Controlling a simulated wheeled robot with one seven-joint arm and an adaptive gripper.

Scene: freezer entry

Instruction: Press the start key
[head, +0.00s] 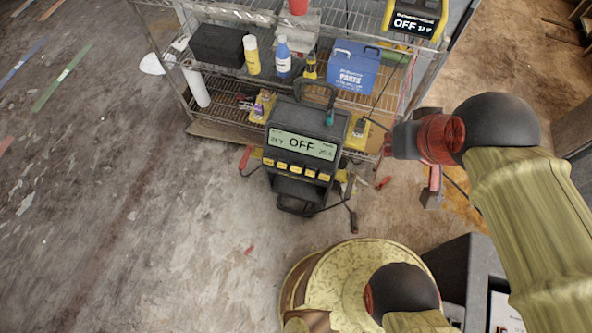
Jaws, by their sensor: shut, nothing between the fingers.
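A dark charger-like unit (306,128) stands upright in front of the wire shelf, with a carry handle on top. Its pale display (301,146) reads OFF, with smaller figures at the sides. A row of several yellow keys (296,169) runs below the display. Their labels are too small to read, so I cannot tell which is the start key. My gripper (388,146) is shut and empty, to the right of the unit. It points left and is apart from the keys.
The wire shelf (228,77) behind holds a blue parts box (353,67), bottles and a black case (219,46). Another unit (415,18) reading OFF sits at the top right. Cables and clamps lie around the charger's base. The floor at left is mostly open.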

